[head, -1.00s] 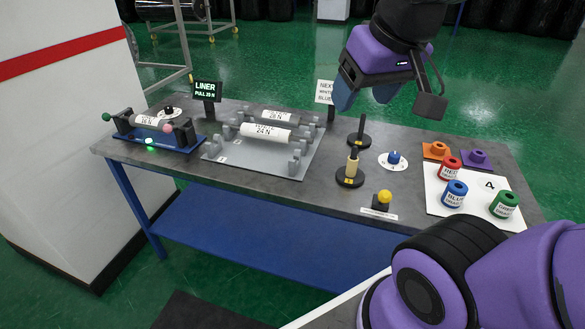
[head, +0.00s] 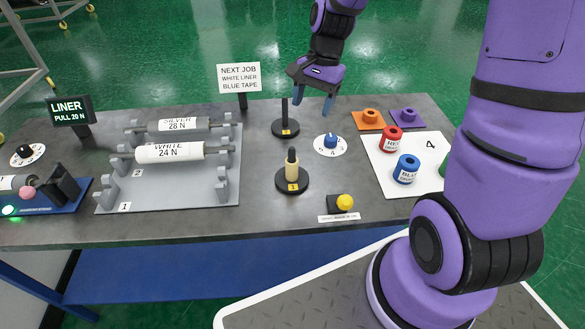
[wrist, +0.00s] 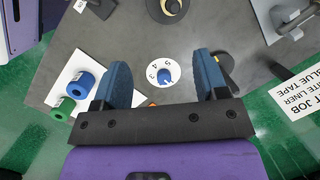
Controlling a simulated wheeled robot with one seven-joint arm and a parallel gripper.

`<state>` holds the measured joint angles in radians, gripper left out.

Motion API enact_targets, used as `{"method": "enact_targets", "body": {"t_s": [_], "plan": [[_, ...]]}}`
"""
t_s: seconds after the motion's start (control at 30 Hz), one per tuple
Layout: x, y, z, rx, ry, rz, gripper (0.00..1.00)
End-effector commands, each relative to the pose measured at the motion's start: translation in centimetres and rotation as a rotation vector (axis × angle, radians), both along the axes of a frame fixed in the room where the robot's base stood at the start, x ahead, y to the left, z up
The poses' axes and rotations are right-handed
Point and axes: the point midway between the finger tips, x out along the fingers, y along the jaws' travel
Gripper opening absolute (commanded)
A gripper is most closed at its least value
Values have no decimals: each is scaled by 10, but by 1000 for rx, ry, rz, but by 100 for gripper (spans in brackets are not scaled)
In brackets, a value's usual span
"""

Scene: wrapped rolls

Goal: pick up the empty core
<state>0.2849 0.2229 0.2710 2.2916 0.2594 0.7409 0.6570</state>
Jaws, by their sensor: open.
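The empty core is most likely the short cream sleeve (head: 292,168) standing upright around the front black post, on the round base marked 1. It also shows from above at the top edge of the wrist view (wrist: 173,6), partly cut off. My gripper (head: 313,92) is open and empty, its blue fingers pointing down over the back part of the table near the bare rear post (head: 285,112). It is apart from the core, farther back and higher. In the wrist view my gripper (wrist: 161,72) has the numbered dial between its fingers, and the right finger partly hides the rear post's base.
Left is a grey rack (head: 190,190) with silver and white rolls. A blue-knobbed dial (head: 331,142) lies right of the posts. A yellow button (head: 345,202) is in front. A white mat (head: 385,180) holds tape rolls. A job sign (head: 240,78) stands behind.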

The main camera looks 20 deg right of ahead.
Motion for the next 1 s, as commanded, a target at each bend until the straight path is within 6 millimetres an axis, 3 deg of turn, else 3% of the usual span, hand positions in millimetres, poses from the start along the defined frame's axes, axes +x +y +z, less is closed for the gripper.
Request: {"method": "enact_targets", "body": {"t_s": [0.1, 0.23, 0.73, 1.0], "plan": [[11, 2, -32, 40, 72, -87, 67], [17, 4, -54, 67, 125, -159, 67], [14, 21, -110, 87, 162, -207, 67], [11, 28, -126, 86, 161, -206, 67]]}}
